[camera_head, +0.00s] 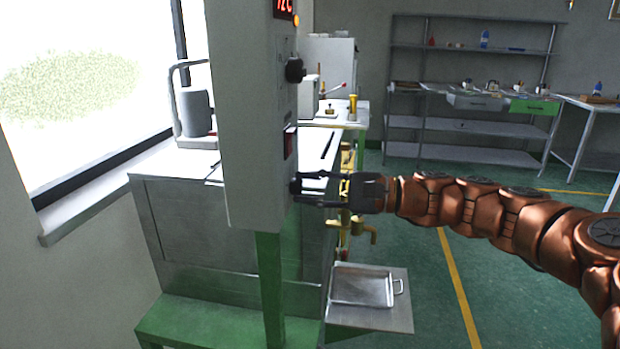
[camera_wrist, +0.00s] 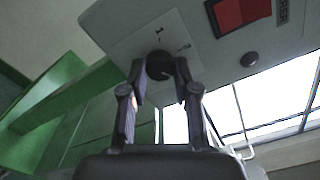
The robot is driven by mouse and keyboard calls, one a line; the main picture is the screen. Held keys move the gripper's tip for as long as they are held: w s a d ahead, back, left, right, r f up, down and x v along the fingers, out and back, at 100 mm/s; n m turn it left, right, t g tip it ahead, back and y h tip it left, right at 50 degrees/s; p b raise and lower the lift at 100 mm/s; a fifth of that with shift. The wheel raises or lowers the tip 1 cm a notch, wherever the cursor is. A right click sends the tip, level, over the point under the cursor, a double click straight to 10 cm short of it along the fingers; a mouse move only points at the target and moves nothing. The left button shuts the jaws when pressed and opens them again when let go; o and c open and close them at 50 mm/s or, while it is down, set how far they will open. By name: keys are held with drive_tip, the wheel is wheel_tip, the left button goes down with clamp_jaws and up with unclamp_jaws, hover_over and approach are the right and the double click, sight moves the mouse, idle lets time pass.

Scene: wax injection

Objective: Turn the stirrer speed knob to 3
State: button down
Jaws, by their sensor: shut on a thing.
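The grey-white control box (camera_head: 250,120) stands upright at the left centre of the head view. A small black knob (camera_head: 295,187) sits low on its side face. In the wrist view that knob (camera_wrist: 159,64) is dark and round, on a pale plate with a few dark marks. My gripper (camera_head: 303,188) reaches in from the right, its two fingers on either side of the knob. It is shut on the knob, as the fingertips (camera_wrist: 160,74) also show from the wrist.
Higher on the box are a red switch (camera_head: 289,142), a larger black knob (camera_head: 295,70) and a red display (camera_head: 284,7). Another small black knob (camera_wrist: 250,59) shows in the wrist view. Below lies a metal tray (camera_head: 362,288). Green floor is open to the right.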

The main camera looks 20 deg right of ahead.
drive_tip(key=shift+m, duration=0.3)
drive_tip(key=c, duration=0.9)
unclamp_jaws()
drive_tip(key=shift+o, duration=0.2)
drive_tip(key=v, duration=1.2)
